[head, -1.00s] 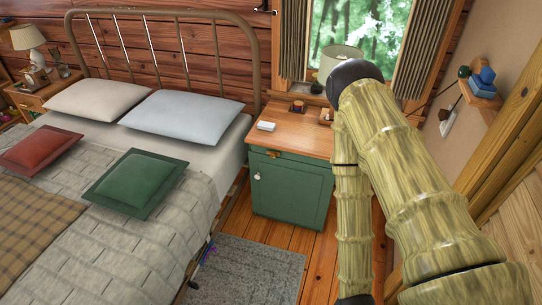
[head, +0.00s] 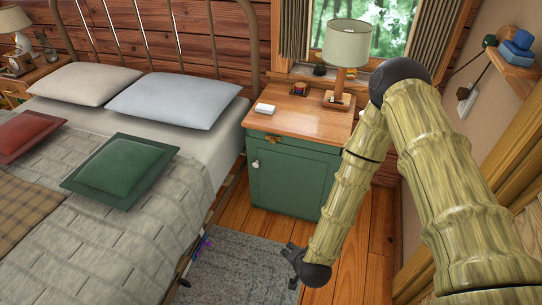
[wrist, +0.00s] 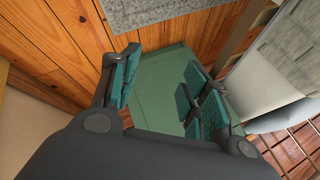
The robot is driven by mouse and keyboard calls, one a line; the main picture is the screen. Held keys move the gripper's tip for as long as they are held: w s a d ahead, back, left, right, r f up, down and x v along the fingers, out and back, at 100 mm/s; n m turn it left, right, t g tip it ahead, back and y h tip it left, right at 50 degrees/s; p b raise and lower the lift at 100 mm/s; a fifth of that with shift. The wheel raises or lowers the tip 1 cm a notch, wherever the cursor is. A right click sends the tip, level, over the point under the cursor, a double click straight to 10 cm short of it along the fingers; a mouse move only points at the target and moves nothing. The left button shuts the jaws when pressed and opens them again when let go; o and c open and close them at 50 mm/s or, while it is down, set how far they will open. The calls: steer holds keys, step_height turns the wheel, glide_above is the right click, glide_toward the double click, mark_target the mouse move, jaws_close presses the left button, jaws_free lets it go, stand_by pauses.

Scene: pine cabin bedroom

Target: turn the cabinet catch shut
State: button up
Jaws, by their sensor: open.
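The green cabinet (head: 300,180) stands between the bed and my arm, its door facing me. A small brass-coloured catch (head: 273,139) sits near the top left of its front; its exact angle is too small to tell. A white knob (head: 256,163) is at the door's left edge. In the wrist view my gripper (wrist: 162,85) is open and empty, its teal-padded fingers spread apart. The green cabinet surface (wrist: 165,65) shows beyond and between them, with no visible contact. The catch is not visible in the wrist view.
A lamp (head: 346,50) and a white box (head: 265,109) stand on the wooden cabinet top. The bed (head: 110,210) is close on the left, a grey rug (head: 240,265) lies in front, and the wall is on the right. Bare floor shows before the cabinet.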

steer(key=w+a+f+m+t+b, duration=0.1)
steer(key=w+a+m+t+b, duration=0.3)
steer(key=w, duration=0.5)
steer(key=m+t+h+b, duration=0.7)
steer(key=m+b, duration=0.8)
steer(key=m, duration=0.5)
glide_toward(272, 142)
steer(key=shift+g+h, duration=0.3)
steer(key=shift+g, duration=0.2)
steer(key=x, duration=0.2)
steer(key=b+x, duration=0.1)
steer(key=x, duration=0.2)
steer(key=b+x, duration=0.1)
steer(key=x, duration=0.2)
steer(key=shift+w+a+r, duration=0.2)
steer(key=shift+r, duration=0.15)
steer(key=shift+c, duration=0.5)
jaws_close()
